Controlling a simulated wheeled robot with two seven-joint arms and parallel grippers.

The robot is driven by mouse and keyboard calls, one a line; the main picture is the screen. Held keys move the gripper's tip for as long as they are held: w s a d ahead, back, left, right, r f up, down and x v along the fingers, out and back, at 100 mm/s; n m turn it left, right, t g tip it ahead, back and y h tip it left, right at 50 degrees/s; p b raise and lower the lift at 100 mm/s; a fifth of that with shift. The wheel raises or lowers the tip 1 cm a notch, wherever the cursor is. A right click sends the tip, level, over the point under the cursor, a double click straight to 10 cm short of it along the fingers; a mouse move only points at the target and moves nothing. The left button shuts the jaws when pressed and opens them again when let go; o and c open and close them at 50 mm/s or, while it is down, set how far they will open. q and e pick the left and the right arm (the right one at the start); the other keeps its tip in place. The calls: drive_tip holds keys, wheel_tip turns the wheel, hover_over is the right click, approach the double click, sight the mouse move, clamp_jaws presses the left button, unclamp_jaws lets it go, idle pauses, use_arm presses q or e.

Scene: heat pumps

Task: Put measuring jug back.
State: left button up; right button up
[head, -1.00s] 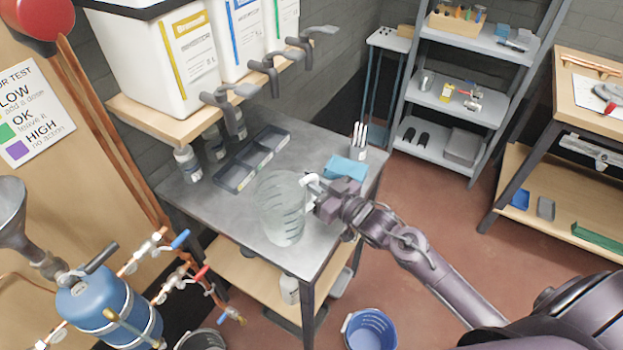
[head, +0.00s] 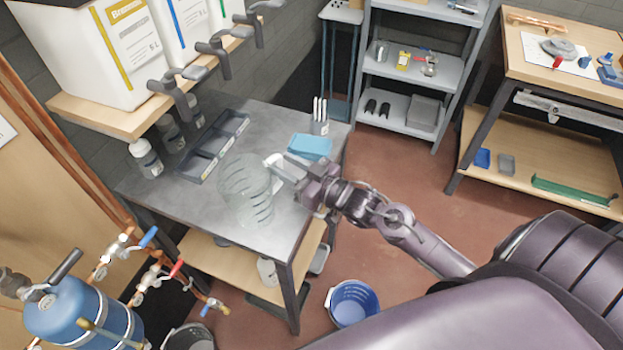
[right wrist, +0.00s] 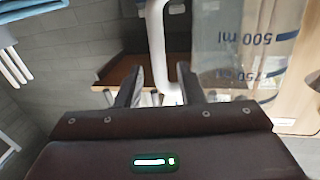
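The measuring jug (head: 246,192) is a clear, ribbed vessel with a white handle and stands on the grey metal table (head: 150,190). In the right wrist view its clear wall (right wrist: 245,50) shows blue marks, including "500 ml", and the white handle (right wrist: 157,40) runs between my fingers. My right gripper (head: 282,168) is at the handle, on the jug's right side. In the right wrist view its two fingers (right wrist: 161,85) stand apart on either side of the handle, with what looks like a gap, so it looks open. My left gripper is not in view.
A black divided tray (head: 212,147), a blue cloth (head: 310,147) and a holder of white strips (head: 319,118) share the table. Large white containers (head: 90,50) with taps stand on a shelf above. A blue bucket (head: 352,303) is on the floor.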

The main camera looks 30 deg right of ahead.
drive_tip(key=b+v, duration=0.1)
drive_tip(key=v, duration=0.7)
drive_tip(key=shift+s, duration=0.2)
drive_tip(key=shift+d, duration=0.1)
